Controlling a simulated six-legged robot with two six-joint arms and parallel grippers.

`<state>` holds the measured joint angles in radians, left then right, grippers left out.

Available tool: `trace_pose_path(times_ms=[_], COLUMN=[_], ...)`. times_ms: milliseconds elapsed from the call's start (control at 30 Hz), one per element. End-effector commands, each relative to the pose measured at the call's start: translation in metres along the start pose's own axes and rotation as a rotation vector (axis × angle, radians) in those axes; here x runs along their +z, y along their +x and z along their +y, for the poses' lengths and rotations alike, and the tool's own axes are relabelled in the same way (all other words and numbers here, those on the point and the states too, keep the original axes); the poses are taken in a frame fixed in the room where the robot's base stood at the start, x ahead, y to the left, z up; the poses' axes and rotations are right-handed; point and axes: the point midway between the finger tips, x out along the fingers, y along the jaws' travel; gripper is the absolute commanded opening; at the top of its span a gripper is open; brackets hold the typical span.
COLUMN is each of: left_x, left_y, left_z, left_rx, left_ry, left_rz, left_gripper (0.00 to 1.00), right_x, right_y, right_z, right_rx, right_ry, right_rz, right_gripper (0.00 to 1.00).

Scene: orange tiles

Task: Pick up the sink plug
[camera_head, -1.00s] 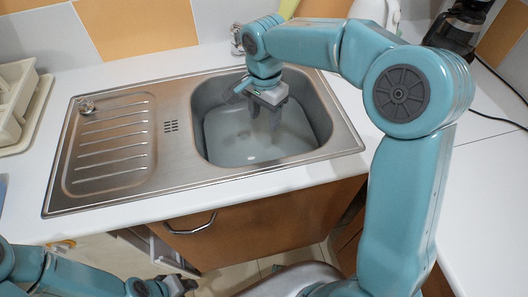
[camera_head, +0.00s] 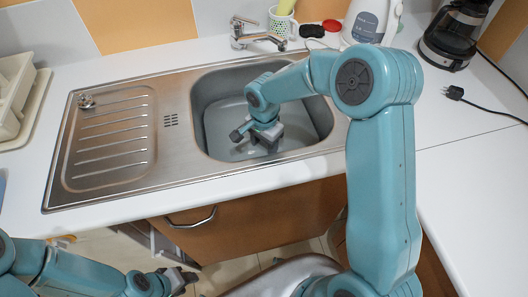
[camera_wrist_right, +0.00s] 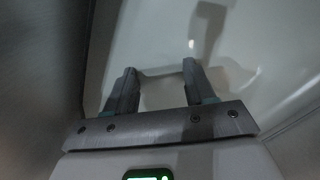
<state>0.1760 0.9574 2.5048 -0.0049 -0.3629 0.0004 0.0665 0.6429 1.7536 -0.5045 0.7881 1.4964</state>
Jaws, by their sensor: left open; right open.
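I cannot make out the sink plug clearly in either view. The grey sink basin (camera_head: 220,130) lies behind and around my right gripper (camera_head: 258,142), which points down inside it. In the right wrist view my right gripper (camera_wrist_right: 160,70) is open, with nothing visible between its fingers. The pale basin surface (camera_wrist_right: 150,30) lies ahead of them, with a dark, blurred elongated patch (camera_wrist_right: 207,28) beyond the right finger. My arm and gripper hide part of the basin floor in the head view. My left gripper (camera_head: 182,278) is open and empty, low in front of the cabinet.
A tap (camera_head: 255,38) stands behind the basin. A ribbed drainboard (camera_head: 110,145) with a small round metal fitting (camera_head: 87,102) is on the left. A kettle (camera_head: 370,22) and a coffee maker (camera_head: 453,35) stand at the back right. The right counter (camera_head: 450,115) is mostly clear.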

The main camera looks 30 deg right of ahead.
Motion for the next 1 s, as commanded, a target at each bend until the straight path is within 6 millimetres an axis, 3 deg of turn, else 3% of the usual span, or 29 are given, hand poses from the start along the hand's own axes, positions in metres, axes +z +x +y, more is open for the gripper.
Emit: trace_pose_path(times_ms=[100, 333, 500, 833, 1000], left_x=[0.0, 0.0, 0.0, 0.0, 0.0], left_y=[0.0, 0.0, 0.0, 0.0, 0.0], left_z=[0.0, 0.0, 0.0, 0.0, 0.0], left_rx=[0.0, 0.0, 0.0, 0.0, 0.0], left_ry=[0.0, 0.0, 0.0, 0.0, 0.0], left_rz=[0.0, 0.0, 0.0, 0.0, 0.0], left_gripper=[0.43, 0.43, 0.43, 0.43, 0.43], right_x=[0.0, 0.0, 0.0, 0.0, -0.001], right_y=[0.011, 0.012, 0.011, 0.01, -0.005], right_z=[-0.001, -0.001, -0.001, -0.001, -0.002], right_rx=[0.001, -0.001, -0.001, -0.002, -0.004], right_ry=[0.001, 0.001, 0.001, 0.001, 0.0], right_rz=[-0.001, 0.0, 0.0, 0.0, 0.002], right_gripper=[0.54, 0.54, 0.0, 0.0, 0.0])
